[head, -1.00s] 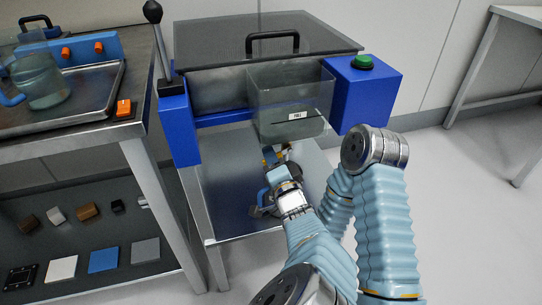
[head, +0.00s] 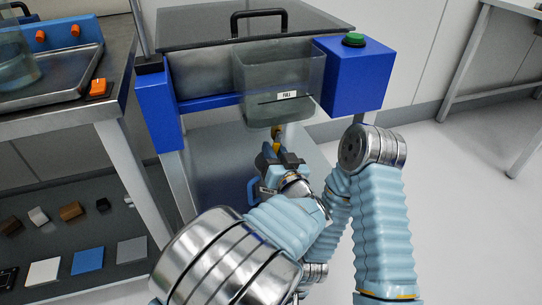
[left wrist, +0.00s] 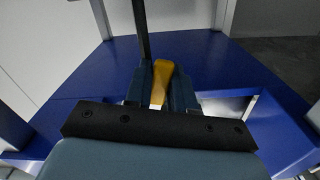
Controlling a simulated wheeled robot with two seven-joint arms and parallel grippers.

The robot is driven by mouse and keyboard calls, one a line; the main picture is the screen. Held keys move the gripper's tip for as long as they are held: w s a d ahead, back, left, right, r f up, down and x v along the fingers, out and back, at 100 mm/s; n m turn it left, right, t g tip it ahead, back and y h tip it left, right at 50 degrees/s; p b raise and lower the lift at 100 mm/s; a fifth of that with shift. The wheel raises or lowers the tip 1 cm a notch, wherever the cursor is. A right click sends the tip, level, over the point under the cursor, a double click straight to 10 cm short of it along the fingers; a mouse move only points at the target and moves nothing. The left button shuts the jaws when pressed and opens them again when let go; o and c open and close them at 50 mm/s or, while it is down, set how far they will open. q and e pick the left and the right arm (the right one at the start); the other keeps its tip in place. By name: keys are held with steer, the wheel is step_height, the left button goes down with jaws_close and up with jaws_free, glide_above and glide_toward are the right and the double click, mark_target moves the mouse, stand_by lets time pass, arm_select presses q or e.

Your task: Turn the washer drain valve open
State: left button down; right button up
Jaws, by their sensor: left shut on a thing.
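The washer's clear tank (head: 279,75) with a "FULL" label hangs at the front of the blue-framed washer. Below it is the drain valve's yellow handle (head: 276,132), small in the head view. My left gripper (head: 275,152) is just under the tank, at the valve. In the left wrist view the yellow handle (left wrist: 162,82) lies between the two fingers of my left gripper (left wrist: 161,88), which is shut on it. The valve body is mostly hidden behind the gripper and the tank. I cannot make out my right gripper.
A blue box with a green button (head: 354,40) is right of the tank. A black lid handle (head: 259,14) is on top. A bench with a metal tray (head: 60,85) stands left, above a shelf of small blocks (head: 72,211). The floor at right is clear.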

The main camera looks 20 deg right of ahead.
arm_select(q)
steer(key=shift+d+f+n+b, duration=0.3)
steer(key=shift+d+n+b, duration=0.1)
steer(key=shift+n, duration=0.3)
steer(key=shift+d+n+b, duration=0.25)
steer(key=shift+n+b, duration=0.25)
steer(key=shift+n, duration=0.2)
arm_select(e)
steer(key=shift+d+f, duration=0.15)
steer(key=shift+f, duration=0.4)
steer(key=shift+d+f, duration=0.15)
steer(key=shift+f, duration=0.4)
arm_select(q)
steer(key=shift+d+r, duration=0.1)
steer(key=shift+d, duration=0.05)
steer(key=c, duration=1)
jaws_free()
steer(key=shift+c, duration=0.2)
steer(key=shift+r, duration=0.1)
